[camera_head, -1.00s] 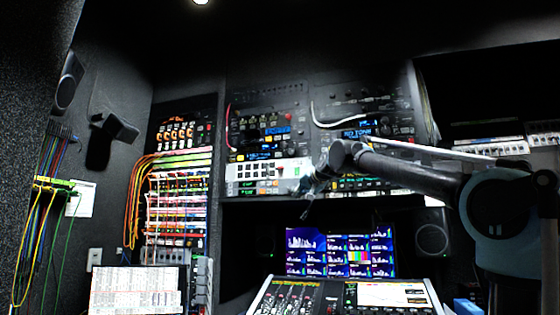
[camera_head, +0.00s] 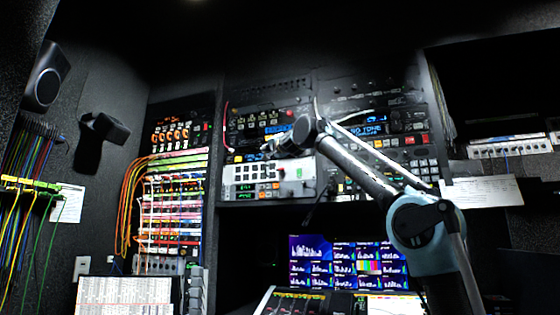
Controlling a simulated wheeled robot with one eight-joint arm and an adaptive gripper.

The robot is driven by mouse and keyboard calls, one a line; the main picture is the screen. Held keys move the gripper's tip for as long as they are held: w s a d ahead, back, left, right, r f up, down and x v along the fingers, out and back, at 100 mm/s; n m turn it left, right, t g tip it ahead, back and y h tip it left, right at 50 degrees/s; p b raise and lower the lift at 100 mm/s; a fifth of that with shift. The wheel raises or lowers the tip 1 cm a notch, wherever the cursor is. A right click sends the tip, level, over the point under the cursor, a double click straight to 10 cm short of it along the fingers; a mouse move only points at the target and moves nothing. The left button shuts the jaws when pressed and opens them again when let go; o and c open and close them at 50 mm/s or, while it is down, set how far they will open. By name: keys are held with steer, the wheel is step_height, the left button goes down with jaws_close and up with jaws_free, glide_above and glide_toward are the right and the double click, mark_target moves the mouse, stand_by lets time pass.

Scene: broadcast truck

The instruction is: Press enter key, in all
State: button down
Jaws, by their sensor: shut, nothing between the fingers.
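My gripper (camera_head: 268,150) is small and dark in the head view, at the end of my arm, in front of the equipment rack. It is shut and empty. It overlaps the upper edge of a pale panel (camera_head: 240,178) with dark square keys and green displays. Whether it touches the rack cannot be told. A block of pale keys (camera_head: 424,170) shows at the right of the rack. No label reading enter can be made out, so I cannot tell which key it is.
A monitor wall (camera_head: 312,262) stands below the rack, behind a mixing console (camera_head: 275,300). Orange and yellow cables (camera_head: 130,205) hang beside a patch bay (camera_head: 175,212) on the left. A speaker (camera_head: 44,76) and a dark bracket (camera_head: 98,138) are on the left wall.

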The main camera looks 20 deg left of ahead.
steer(key=shift+w, duration=0.2)
steer(key=w, duration=0.8)
steer(key=shift+w+d, duration=0.25)
steer(key=shift+d, duration=0.2)
steer(key=shift+w, duration=0.6)
stand_by(1.8)
stand_by(0.3)
steer(key=shift+s+a, duration=0.1)
steer(key=shift+s, duration=0.65)
steer(key=shift+s+a, duration=0.2)
steer(key=shift+s, duration=2.3)
steer(key=shift+s, duration=0.1)
